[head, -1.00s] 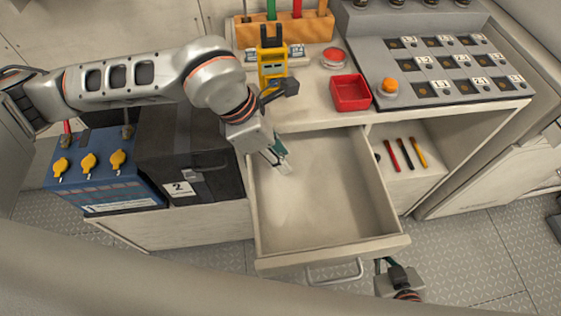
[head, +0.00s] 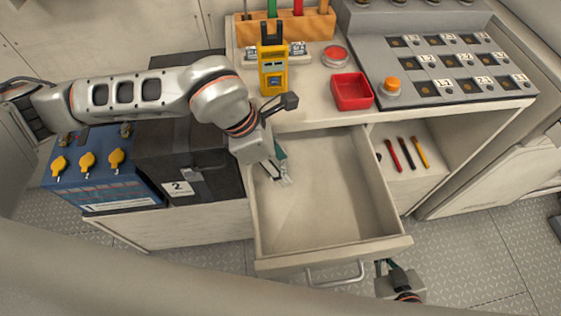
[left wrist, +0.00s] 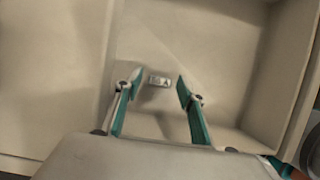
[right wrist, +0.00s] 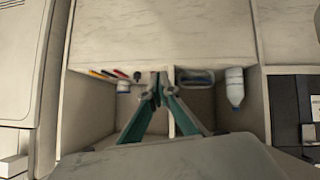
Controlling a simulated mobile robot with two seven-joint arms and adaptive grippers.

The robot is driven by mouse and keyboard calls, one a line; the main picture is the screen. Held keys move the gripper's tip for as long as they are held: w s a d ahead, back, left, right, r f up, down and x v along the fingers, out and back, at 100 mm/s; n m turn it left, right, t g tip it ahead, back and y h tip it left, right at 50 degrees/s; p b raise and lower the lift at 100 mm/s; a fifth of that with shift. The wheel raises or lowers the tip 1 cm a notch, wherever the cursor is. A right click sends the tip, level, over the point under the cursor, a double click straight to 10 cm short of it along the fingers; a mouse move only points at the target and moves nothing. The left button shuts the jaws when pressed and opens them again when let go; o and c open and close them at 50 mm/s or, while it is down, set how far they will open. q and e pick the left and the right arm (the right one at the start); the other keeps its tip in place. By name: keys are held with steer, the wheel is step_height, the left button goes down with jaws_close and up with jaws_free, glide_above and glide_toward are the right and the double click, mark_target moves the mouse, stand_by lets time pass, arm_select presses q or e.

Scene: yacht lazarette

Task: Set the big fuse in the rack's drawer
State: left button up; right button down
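The rack's drawer (head: 329,247) is pulled open below the worktop. A small pale block with a dark marking, seemingly the fuse (left wrist: 158,81), shows on the drawer floor in the left wrist view. My left gripper (head: 275,170) reaches down into the drawer's left side. In the left wrist view its fingers (left wrist: 160,76) are spread, with the block between and just past the tips; no contact shows. In the head view the gripper hides the block. My right gripper (head: 384,264) is low in front of the drawer; its fingertips (right wrist: 160,78) meet in the right wrist view, holding nothing visible.
A yellow meter (head: 272,72), a red bin (head: 351,92) and a panel of numbered slots (head: 455,66) are on the worktop. A black box (head: 185,160) and a blue battery (head: 100,178) stand left of the drawer. The drawer's right part is clear.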

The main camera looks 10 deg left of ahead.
arm_select(q)
steer(key=p+v, duration=0.1)
steer(key=v, duration=1.1)
steer(key=shift+r+p, duration=0.2)
steer(key=shift+p, duration=0.2)
